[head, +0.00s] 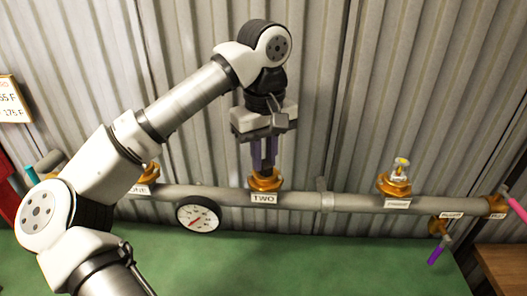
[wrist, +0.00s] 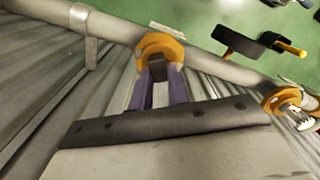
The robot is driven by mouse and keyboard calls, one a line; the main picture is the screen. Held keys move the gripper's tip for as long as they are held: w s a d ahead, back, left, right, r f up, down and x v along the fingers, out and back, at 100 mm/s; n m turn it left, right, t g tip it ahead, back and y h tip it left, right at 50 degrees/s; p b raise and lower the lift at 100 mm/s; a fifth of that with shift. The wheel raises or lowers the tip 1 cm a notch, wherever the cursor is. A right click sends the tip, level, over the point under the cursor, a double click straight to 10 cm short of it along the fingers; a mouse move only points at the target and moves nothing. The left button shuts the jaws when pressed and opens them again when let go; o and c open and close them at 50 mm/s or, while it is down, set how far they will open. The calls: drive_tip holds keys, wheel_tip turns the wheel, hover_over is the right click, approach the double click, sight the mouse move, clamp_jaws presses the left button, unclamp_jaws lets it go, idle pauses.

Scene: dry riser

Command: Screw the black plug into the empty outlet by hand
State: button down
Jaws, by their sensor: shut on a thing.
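The pipe (head: 230,195) runs across a corrugated wall with brass outlets along it. The outlet labelled TWO (head: 266,182) is directly below my gripper (head: 263,168), which points down. In the wrist view my gripper (wrist: 160,90) has its purple fingers shut on a dark plug (wrist: 160,76) at the mouth of the brass outlet (wrist: 158,46). The plug is mostly hidden by the fingers and the ring. I cannot tell how deep it sits or whether its thread is engaged.
A pressure gauge (head: 198,215) hangs under the pipe left of TWO. Another outlet (head: 394,183) with a silvery fitting stands to the right. A brass branch with a purple handle (head: 435,255) hangs at the right end. A wooden surface (head: 503,268) is at the lower right.

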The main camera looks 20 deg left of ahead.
drive_tip(key=shift+m+p, duration=0.3)
drive_tip(key=shift+m, duration=0.7)
drive_tip(key=c, duration=1.3)
unclamp_jaws()
drive_tip(key=shift+o, duration=0.2)
drive_tip(key=shift+r, duration=0.1)
